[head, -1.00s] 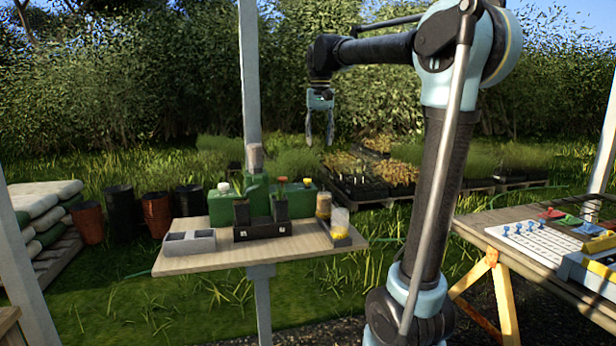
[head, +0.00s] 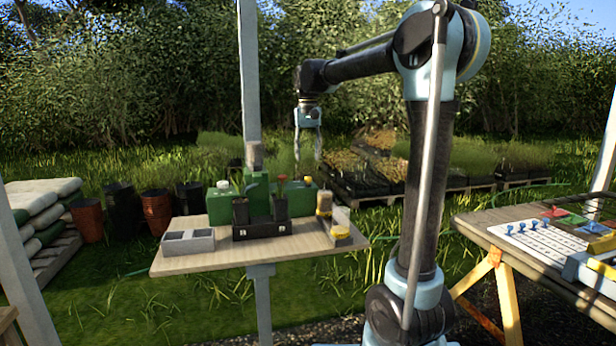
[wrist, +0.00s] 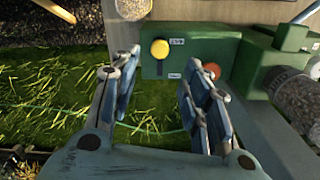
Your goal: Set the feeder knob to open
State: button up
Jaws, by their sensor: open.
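The green feeder (head: 257,198) stands at the back of a small wooden shelf, with a clear jar of granules (wrist: 296,92) on its middle. In the wrist view a round yellow knob or cap (wrist: 159,49) sits on its green box beside small labels too small to read. A red-orange round part (wrist: 211,71) is partly hidden by my right finger; a red knob (head: 281,180) shows in the head view. I cannot tell which is the feeder knob, or its setting. My gripper (head: 308,150) is open and empty, pointing down above the feeder's right end, apart from it.
A black holder (head: 262,230) with dark pots stands before the feeder. A grey divided tray (head: 188,242) is at the shelf's left, jars (head: 324,203) at its right. A white post (head: 250,80) rises behind. The right-hand table (head: 490,235) holds a pegged white board.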

aim_at(308, 182)
notch_tip(308, 182, down, 8)
jog(key=shift+f, duration=0.1)
dwell(0.4)
